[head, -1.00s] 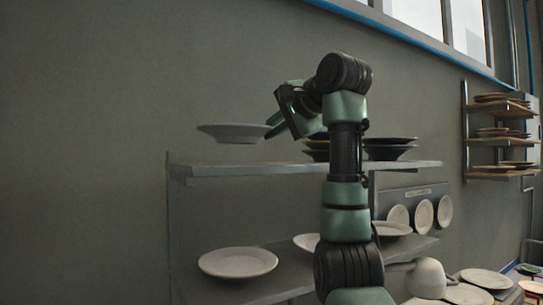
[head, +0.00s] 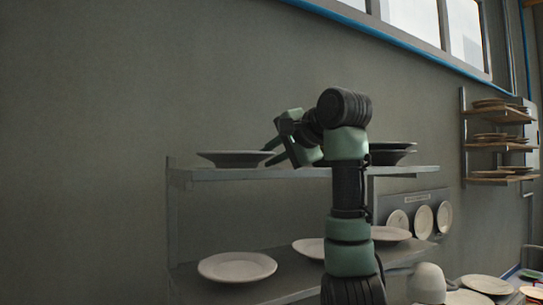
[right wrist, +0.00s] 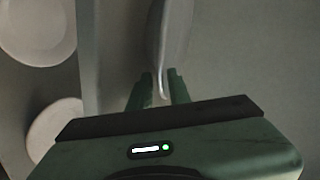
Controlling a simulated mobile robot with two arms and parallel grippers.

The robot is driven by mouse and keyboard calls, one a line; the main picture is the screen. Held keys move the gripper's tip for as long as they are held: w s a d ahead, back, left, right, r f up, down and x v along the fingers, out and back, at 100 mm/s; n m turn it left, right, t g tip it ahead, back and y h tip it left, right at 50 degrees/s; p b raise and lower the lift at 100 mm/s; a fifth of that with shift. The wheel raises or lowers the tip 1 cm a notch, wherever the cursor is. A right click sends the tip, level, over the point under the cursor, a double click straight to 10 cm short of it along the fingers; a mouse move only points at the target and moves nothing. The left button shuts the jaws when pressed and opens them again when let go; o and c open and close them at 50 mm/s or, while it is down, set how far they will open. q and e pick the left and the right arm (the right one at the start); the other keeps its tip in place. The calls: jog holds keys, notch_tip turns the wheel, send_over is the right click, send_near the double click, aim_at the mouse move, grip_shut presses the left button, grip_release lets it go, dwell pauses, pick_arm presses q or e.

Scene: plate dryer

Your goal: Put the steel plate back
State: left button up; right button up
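My right gripper (head: 270,155) comes from the right and is shut on the plate's right rim. In the right wrist view the plate (right wrist: 173,32) appears edge-on, its rim between the two green fingers (right wrist: 160,88). My left gripper is not in view.
A stack of dark bowls (head: 392,153) stands on the upper shelf, partly behind my right arm. The lower shelf holds white plates (head: 237,267). Upright plates (head: 422,222) stand at right. A wall rack (head: 498,145) is farther off.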

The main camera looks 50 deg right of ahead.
jog(key=shift+s+r, duration=0.1)
jog(key=shift+r, duration=0.1)
jog(key=b+v, duration=0.3)
jog(key=v, duration=0.8)
jog(key=shift+s+r, duration=0.2)
jog(key=shift+s, duration=0.15)
jog(key=shift+a, duration=0.1)
